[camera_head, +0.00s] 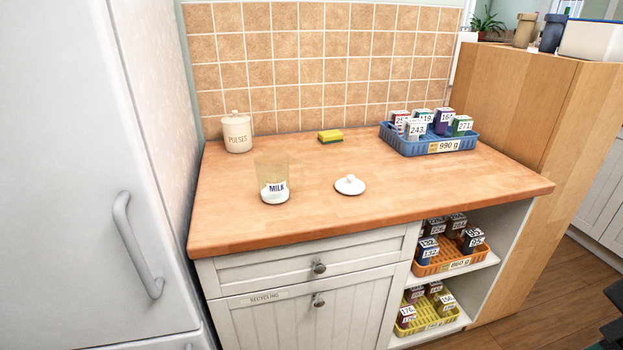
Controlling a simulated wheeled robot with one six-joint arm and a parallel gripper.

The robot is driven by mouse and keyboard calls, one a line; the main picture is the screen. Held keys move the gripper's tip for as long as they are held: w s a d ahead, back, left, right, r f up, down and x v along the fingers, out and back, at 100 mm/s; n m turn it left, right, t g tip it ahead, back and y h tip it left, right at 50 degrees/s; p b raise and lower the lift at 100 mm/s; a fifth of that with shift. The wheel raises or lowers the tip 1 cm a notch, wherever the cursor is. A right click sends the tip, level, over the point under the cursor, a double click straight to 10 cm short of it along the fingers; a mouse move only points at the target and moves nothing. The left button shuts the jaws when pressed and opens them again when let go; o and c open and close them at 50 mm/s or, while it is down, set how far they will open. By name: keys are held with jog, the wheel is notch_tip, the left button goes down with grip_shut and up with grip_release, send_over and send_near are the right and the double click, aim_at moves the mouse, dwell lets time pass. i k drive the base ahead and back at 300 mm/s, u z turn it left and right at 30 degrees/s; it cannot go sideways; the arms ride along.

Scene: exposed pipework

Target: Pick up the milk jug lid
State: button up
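The milk jug lid (350,184) is a small white disc with a round knob on top. It lies flat, knob up, on the wooden counter in the head view. The milk jug (274,190) stands upright to its left, apart from it. The jug is clear, with a MILK label and white at the bottom, and its top is uncovered. My gripper is not in view.
A PULSES canister (237,132) stands at the back left. A yellow sponge (330,136) lies near the tiled wall. A blue basket (430,140) of boxes is at the back right. The fridge (110,180) borders the left. The counter around the lid is clear.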

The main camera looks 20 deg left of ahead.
aim_at(349, 186)
jog(key=u, duration=0.75)
jog(key=i, duration=0.75)
jog(key=u, duration=1)
jog(key=i, duration=0.6)
jog(key=u, duration=0.05)
